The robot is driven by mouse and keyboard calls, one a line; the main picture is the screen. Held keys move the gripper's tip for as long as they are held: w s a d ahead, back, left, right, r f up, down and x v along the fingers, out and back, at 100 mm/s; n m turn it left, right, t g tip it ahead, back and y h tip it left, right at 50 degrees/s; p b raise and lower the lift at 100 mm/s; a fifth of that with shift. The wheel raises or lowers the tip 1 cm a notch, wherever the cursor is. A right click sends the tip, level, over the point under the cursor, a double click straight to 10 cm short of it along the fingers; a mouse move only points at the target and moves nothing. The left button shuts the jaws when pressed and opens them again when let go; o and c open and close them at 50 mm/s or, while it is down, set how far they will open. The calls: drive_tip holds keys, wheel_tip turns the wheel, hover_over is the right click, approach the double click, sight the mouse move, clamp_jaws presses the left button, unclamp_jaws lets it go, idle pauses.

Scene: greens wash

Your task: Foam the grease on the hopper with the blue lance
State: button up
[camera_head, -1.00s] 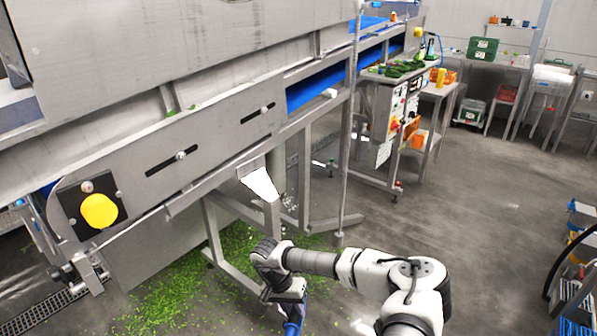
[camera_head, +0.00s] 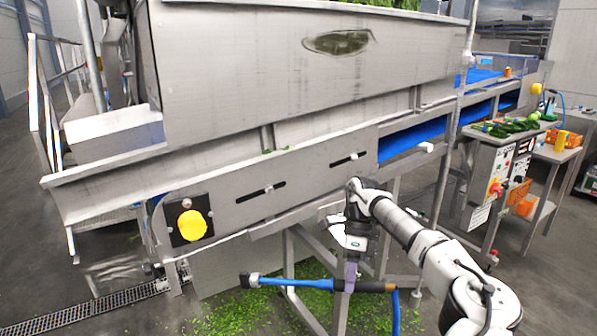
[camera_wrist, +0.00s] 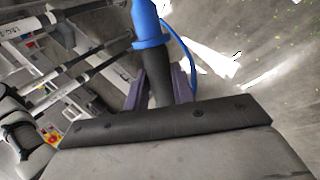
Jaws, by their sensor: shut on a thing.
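The hopper (camera_head: 245,75) is the large grey metal box across the top of the head view, with greens showing over its rim. A dark greenish oval grease patch (camera_head: 338,42) is on its side wall. My gripper (camera_head: 348,284) is shut on the blue lance (camera_head: 300,283), which lies roughly level, its nozzle end to the left and a blue hose hanging from its right end. The lance is well below and in front of the hopper. In the wrist view the lance (camera_wrist: 146,28) rises from between the jaws, its dark grip held there.
The conveyor frame with a yellow round knob (camera_head: 191,225) stands between my arm and the hopper. Cut greens (camera_head: 245,312) litter the floor beneath it. A control stand (camera_head: 497,180) and a side table are at the right. Steps with railings (camera_head: 62,130) are at the left.

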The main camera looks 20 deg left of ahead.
drive_tip(key=s+a+r+m+y+p, duration=0.15)
drive_tip(key=r+m, duration=0.25)
drive_tip(key=r, duration=0.6)
drive_tip(key=s+a+r+m+y, duration=0.3)
drive_tip(key=r, duration=0.6)
drive_tip(key=s+a+r+m+y+p, duration=0.15)
drive_tip(key=r+m, duration=0.25)
drive_tip(key=r, duration=0.6)
drive_tip(key=s+d+r+m+t+y+p, duration=0.1)
drive_tip(key=s+r+m+t+y, duration=0.15)
drive_tip(key=s+r, duration=0.8)
drive_tip(key=s+d+r+m+t+y+p, duration=0.1)
drive_tip(key=s+d+r+m+y+p, duration=0.15)
drive_tip(key=s+r, duration=0.75)
drive_tip(key=w+a+r, duration=0.2)
drive_tip(key=w, duration=0.6)
drive_tip(key=shift+w+a+r+p, duration=0.15)
drive_tip(key=shift+a+r+p, duration=0.1)
drive_tip(key=shift+a+p, duration=0.05)
drive_tip(key=shift+o, duration=1.2)
clamp_jaws()
